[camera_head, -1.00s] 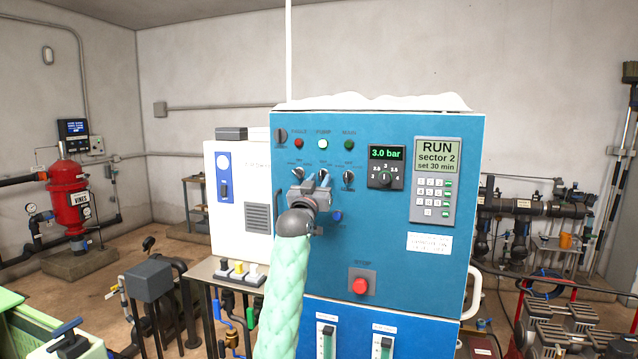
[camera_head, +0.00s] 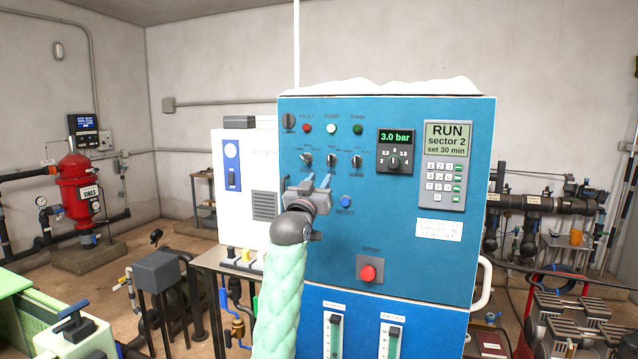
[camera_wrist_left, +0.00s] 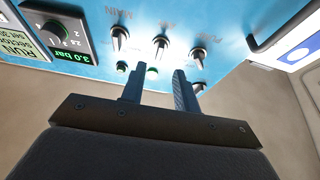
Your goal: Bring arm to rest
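My left gripper (camera_head: 317,182), on an arm with a pale green sleeve, is in front of the blue control cabinet (camera_head: 420,270). Its two fingers are apart with nothing between them. They point up at the panel, just below a row of three selector knobs, with the middle knob (camera_head: 331,160) clear above them. The left wrist view also shows the open fingers (camera_wrist_left: 158,88) and the knobs (camera_wrist_left: 160,45) beyond. The keypad screen (camera_head: 449,140) reads "RUN sector 2 set 30 min". The pressure display (camera_head: 396,137) reads 3.0 bar. My right gripper is out of view.
A red stop button (camera_head: 368,272) and a blue button (camera_head: 345,201) are on the panel near my left arm. A white cabinet (camera_head: 240,170) stands to the left. A low bench (camera_head: 215,262) and a grey box (camera_head: 156,270) are at lower left.

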